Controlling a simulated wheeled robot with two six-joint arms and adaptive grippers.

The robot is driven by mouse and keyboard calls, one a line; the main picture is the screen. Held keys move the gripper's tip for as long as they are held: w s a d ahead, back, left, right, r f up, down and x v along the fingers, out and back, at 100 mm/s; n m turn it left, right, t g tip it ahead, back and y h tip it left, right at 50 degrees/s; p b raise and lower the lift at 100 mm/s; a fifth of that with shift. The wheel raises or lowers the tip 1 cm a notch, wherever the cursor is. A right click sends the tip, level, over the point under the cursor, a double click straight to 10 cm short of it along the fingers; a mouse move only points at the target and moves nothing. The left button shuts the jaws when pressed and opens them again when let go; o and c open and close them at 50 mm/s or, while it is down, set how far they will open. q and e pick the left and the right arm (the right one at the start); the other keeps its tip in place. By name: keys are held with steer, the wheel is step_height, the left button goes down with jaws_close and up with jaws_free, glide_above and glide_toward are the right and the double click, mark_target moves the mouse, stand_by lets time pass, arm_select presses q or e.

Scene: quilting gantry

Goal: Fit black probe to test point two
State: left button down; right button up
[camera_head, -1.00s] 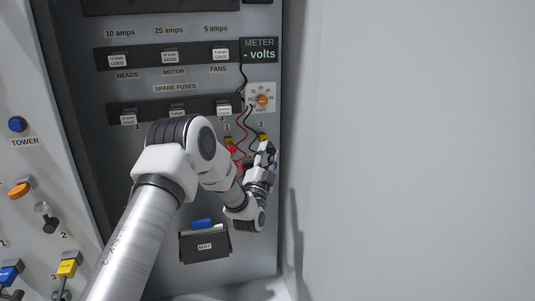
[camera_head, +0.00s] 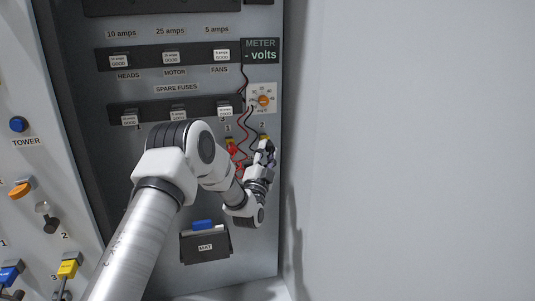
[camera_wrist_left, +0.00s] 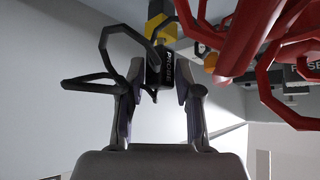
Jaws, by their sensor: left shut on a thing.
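My left gripper (camera_head: 264,154) is at the lower right of the panel, just below the yellow test point two (camera_head: 264,138) in the head view. In the left wrist view, the gripper (camera_wrist_left: 155,92) is shut on the black probe (camera_wrist_left: 153,70), which stands between its fingers with a black lead looping to the left. The yellow test point two (camera_wrist_left: 164,30) is just beyond the probe's far end. Whether the tip is inside it cannot be told. The red probe (camera_head: 233,149) is at test point one, left of the gripper. My right gripper is not in view.
The red probe and lead (camera_wrist_left: 240,45) loom close on the right in the wrist view. The meter (camera_head: 260,50) reads "- volts", with an orange dial (camera_head: 263,100) below. A pocket marked MAT (camera_head: 205,247) is lower down. A plain wall (camera_head: 420,150) stands at the right.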

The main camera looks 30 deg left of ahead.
arm_select(q)
steer(key=shift+w+a, duration=0.3)
steer(key=shift+a, duration=0.05)
steer(key=c, duration=0.7)
jaws_free()
steer(key=shift+s, duration=0.1)
steer(key=v, duration=1.2)
